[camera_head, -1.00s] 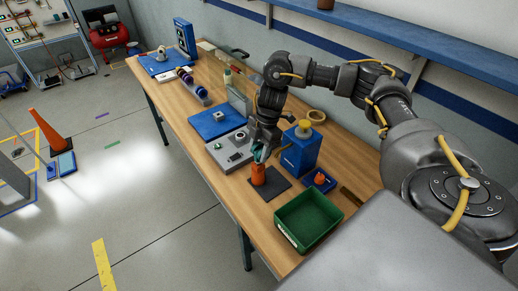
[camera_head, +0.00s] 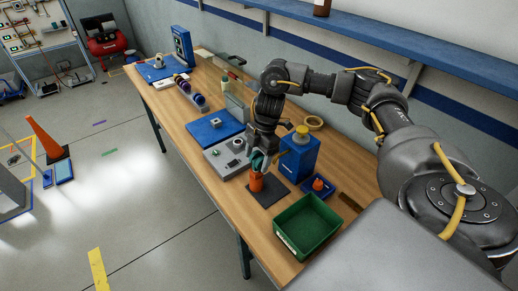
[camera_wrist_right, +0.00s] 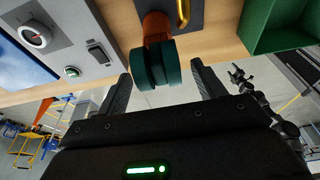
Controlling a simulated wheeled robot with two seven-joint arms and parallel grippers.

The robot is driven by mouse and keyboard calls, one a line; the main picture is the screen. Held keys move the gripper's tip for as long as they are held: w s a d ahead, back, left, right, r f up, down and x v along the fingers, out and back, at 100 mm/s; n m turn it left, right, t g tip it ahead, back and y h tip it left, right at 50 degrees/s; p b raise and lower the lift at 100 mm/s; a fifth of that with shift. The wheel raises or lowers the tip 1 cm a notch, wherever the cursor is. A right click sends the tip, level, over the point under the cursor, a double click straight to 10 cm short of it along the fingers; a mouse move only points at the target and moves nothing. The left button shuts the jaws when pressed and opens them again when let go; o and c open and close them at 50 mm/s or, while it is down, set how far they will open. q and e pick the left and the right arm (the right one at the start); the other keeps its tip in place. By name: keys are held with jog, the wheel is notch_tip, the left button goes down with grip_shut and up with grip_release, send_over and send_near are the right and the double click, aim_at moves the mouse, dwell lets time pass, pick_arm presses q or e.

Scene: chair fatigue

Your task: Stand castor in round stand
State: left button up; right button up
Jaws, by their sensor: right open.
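The castor, with a dark green twin wheel (camera_wrist_right: 153,66), stands wheel-up at the top of an orange round stand (camera_head: 257,183). The stand sits on a dark square mat (camera_head: 268,196) and also shows in the right wrist view (camera_wrist_right: 155,25). The castor shows as a small teal shape in the head view (camera_head: 257,161). My right gripper (camera_wrist_right: 162,72) is open, one finger on each side of the wheel, with gaps visible to both fingers. How deep the castor's lower end sits in the stand is hidden. My left gripper is out of view.
A green bin (camera_head: 306,226) stands in front right of the mat. A blue box (camera_head: 298,160) with a yellow top and a small blue tray (camera_head: 318,188) are to the right. A grey panel (camera_head: 226,156) with controls lies left. The wooden table's near edge is close.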

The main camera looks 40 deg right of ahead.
jog(key=v, duration=1)
dwell(0.6)
jog(key=x, duration=1)
jog(key=shift+f, duration=0.3)
jog(key=shift+r, duration=0.15)
